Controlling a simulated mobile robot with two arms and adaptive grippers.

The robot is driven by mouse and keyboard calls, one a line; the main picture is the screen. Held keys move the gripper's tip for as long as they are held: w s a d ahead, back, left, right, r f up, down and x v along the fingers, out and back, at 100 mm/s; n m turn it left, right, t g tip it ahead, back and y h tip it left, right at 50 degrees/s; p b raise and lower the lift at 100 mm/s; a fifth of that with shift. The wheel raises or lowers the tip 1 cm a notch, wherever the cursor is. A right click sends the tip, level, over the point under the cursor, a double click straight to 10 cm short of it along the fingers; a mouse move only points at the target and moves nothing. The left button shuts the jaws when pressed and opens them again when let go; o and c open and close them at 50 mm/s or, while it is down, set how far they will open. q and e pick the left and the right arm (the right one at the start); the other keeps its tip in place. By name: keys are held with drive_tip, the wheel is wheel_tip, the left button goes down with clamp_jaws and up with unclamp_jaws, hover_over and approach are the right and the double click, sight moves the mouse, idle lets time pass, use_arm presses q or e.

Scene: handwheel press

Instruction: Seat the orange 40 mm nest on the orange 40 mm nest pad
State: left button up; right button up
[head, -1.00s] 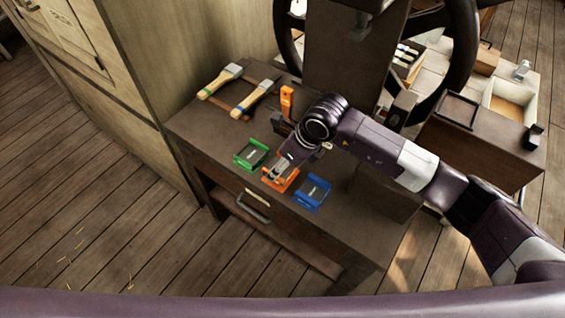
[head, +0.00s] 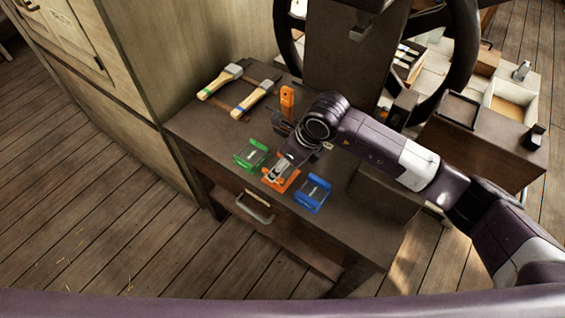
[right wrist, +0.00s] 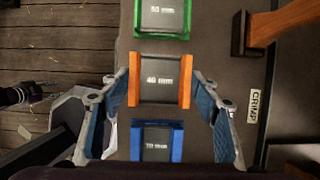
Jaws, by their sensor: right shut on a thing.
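The orange 40 mm nest (right wrist: 186,82) has two orange side walls and a dark middle marked "40 mm". It also shows in the head view (head: 289,183), low at the bench front between the green and blue pieces. My right gripper (right wrist: 160,100) is shut on it, with one blue-padded finger outside each orange wall. In the head view my right gripper (head: 279,172) covers part of it. The orange pad cannot be told apart from the nest, so I cannot tell whether they touch. A dark jointed part at the left edge of the right wrist view may be my left gripper; its jaws are unclear.
The green 50 mm piece (head: 250,154) and blue 70 mm piece (head: 313,194) sit close on either side. Two brushes (head: 252,98) lie at the back left. An orange upright piece (head: 287,99) and the press column (head: 340,55) stand behind.

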drive_tip(key=shift+f+b, duration=0.95)
drive_tip(key=o, duration=1.6)
drive_tip(key=shift+f, duration=0.15)
drive_tip(key=v, duration=1.2)
drive_tip(key=shift+a, duration=0.1)
